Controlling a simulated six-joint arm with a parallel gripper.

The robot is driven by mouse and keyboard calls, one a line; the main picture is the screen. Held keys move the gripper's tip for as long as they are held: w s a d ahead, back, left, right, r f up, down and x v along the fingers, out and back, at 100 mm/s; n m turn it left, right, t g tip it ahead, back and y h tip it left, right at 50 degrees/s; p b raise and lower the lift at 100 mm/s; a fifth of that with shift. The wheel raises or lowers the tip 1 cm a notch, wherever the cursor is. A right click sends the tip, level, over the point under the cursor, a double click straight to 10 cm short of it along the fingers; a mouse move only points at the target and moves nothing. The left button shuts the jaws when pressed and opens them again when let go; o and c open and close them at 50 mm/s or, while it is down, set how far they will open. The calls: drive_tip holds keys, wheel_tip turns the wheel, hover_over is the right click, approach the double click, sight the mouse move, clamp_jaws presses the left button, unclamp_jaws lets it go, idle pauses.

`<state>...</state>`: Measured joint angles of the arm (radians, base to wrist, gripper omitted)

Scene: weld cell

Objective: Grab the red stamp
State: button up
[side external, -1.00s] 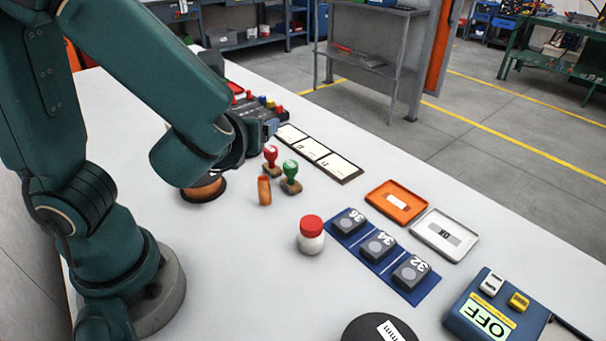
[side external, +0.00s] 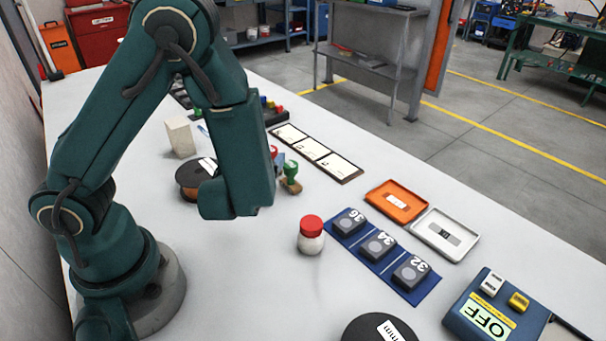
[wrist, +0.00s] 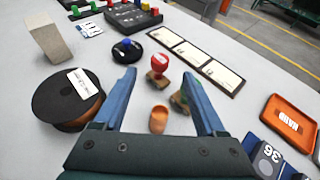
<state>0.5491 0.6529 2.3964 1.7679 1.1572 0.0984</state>
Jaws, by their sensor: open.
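The red stamp (wrist: 159,64), with a red knob and a brown wooden base, stands on the table ahead of my gripper (wrist: 159,76). In the wrist view it appears between the two blue fingertips, which are apart with nothing held. In the side external view my arm hides most of the red stamp (side external: 273,151). The green stamp (side external: 291,172) stands beside it; in the wrist view my right finger covers most of it. A blue stamp (wrist: 127,46) stands farther left.
A small orange piece (wrist: 158,119) lies nearer, between my fingers. A black spool (wrist: 62,98) and pale block (wrist: 47,38) are at left. A card strip (wrist: 196,58) lies behind the stamps. A red-capped jar (side external: 311,235) and blue tray (side external: 378,262) are to the right.

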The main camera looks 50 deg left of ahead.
drive_tip(key=shift+x, duration=3.5)
drive_tip(key=shift+c, duration=0.3)
drive_tip(key=shift+r, duration=0.1)
clamp_jaws()
drive_tip(key=shift+r, duration=0.1)
